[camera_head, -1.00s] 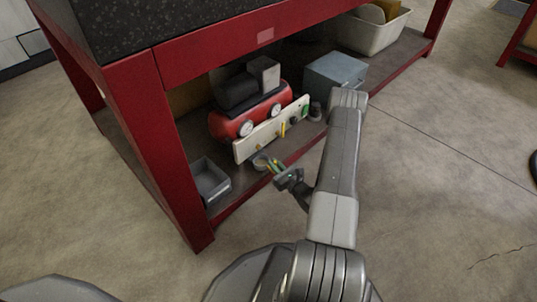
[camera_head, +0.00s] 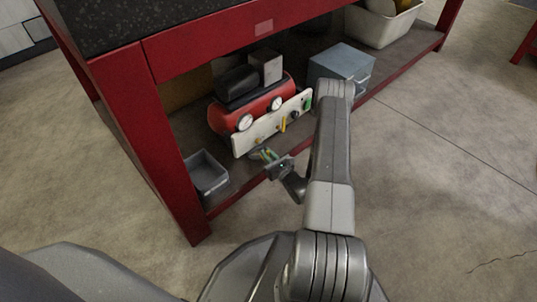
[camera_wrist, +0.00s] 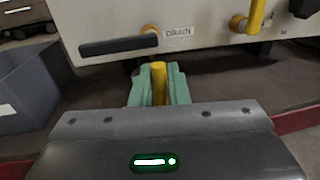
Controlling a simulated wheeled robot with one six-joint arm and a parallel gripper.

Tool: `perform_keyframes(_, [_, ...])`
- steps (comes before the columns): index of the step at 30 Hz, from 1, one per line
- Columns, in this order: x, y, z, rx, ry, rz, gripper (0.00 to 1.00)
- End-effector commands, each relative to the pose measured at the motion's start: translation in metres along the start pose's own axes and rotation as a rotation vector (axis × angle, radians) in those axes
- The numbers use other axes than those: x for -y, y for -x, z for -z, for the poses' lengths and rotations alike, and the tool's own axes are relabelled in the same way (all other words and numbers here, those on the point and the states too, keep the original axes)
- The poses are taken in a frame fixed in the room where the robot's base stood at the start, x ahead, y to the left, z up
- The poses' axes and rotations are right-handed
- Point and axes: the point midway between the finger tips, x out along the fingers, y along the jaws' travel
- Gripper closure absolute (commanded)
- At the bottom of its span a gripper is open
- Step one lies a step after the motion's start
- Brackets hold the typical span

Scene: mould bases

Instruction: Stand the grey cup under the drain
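My gripper (camera_head: 270,158) is low in front of the compressor's pale panel (camera_head: 268,126), at the shelf's front edge. In the wrist view its green fingertips (camera_wrist: 160,88) close on a short yellow rod (camera_wrist: 159,82); what the rod belongs to is unclear. The DRAIN label (camera_wrist: 179,32) is on the panel ahead.
A red compressor (camera_head: 240,108) stands behind the panel. A grey open bin (camera_head: 207,172) is at left on the shelf; a blue-grey box (camera_head: 341,66) is at right. The red bench leg (camera_head: 160,150) and top rail (camera_head: 215,46) frame the opening. The floor at right is clear.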

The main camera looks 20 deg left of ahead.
Motion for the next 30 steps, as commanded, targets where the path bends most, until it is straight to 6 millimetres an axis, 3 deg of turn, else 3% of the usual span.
perform_keyframes(3, [0.000,0.000,0.000,0.000,0.000,0.000,0.66])
perform_keyframes(14, [0.000,0.003,-0.004,-0.001,-0.001,0.001,0.66])
perform_keyframes(30, [0.001,0.103,-0.005,-0.002,-0.003,0.003,0.66])
